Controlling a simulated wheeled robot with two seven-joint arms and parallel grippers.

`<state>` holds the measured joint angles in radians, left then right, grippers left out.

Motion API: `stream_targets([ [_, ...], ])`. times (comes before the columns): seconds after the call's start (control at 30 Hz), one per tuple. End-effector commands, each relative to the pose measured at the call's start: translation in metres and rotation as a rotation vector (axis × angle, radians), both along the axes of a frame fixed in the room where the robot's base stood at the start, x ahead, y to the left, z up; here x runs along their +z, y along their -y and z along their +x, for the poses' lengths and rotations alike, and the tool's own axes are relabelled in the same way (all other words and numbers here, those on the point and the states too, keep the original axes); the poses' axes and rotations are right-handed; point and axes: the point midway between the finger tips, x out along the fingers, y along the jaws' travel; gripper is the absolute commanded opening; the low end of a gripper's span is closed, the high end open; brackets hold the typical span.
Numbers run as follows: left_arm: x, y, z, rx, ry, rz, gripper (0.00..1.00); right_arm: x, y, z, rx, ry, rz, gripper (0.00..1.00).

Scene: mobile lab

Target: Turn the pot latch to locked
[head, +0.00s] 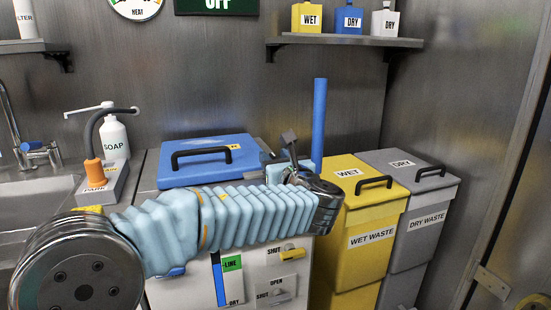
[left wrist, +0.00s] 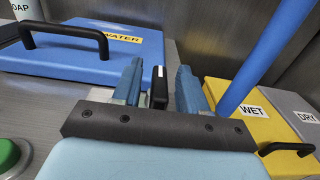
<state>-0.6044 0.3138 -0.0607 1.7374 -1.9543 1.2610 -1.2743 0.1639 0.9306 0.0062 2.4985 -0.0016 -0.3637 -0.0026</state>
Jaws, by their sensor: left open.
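The pot's blue lid (head: 208,172) with a black handle lies closed on the counter unit. In the left wrist view the lid (left wrist: 60,62) carries a yellow WATER label. My left gripper (head: 290,168) is at the lid's right end, partly hidden by its own wrist. In the left wrist view its two blue-grey fingers (left wrist: 158,82) stand apart. A small dark upright piece with a white mark, seemingly the latch lever (left wrist: 157,92), shows between them with gaps on both sides. I cannot tell its locked or unlocked position. My right gripper is not in view.
A blue upright pole (head: 319,120) stands just right of the gripper. Yellow wet-waste (head: 372,238) and grey dry-waste (head: 425,225) bins stand at right. A soap bottle (head: 114,135) and sink are at left.

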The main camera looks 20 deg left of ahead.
Motion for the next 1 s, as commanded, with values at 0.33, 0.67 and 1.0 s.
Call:
stream_targets([
  [0.33, -0.0002, -0.0009, 0.001, 0.0, 0.0, 0.0, 0.3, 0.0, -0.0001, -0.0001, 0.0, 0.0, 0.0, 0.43],
  [0.67, -0.0005, -0.0007, 0.0009, 0.0, -0.001, 0.0, 0.0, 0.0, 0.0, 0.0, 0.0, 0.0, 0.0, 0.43],
  [1.0, -0.0015, -0.0007, 0.0007, -0.003, -0.002, 0.0, 0.0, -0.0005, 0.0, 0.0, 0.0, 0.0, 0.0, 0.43],
])
